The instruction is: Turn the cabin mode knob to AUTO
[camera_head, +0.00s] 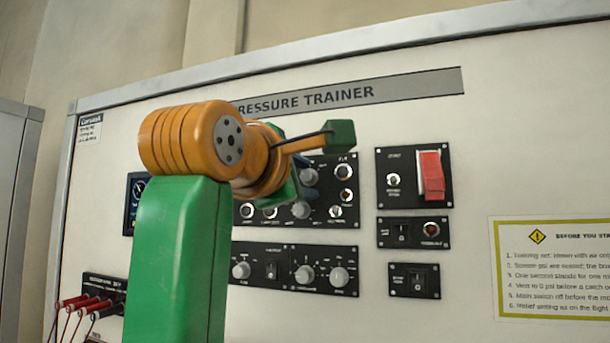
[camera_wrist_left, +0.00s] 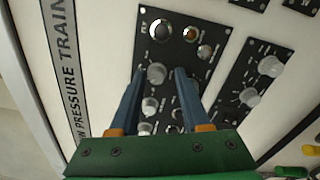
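My left gripper (camera_wrist_left: 158,72) is open in the left wrist view, its two blue fingers pointing at the upper black panel (camera_wrist_left: 222,30). A grey knob (camera_wrist_left: 157,73) shows between the fingertips with small gaps on both sides; contact cannot be told. In the head view that grey knob (camera_head: 308,177) is just right of my left wrist, and another grey knob (camera_head: 301,209) is below it. The lower panel's knobs (camera_head: 304,274) are also grey. Labels are too small to read, so I cannot tell which is the cabin mode knob. My right gripper is not in view.
A red switch cover (camera_head: 432,174) stands out from a panel on the right. Smaller switch panels (camera_head: 413,233) sit below it. Red-handled leads (camera_head: 75,301) stick out at lower left. A yellow-bordered instruction sign (camera_head: 550,268) is at the right. My left arm hides part of the board.

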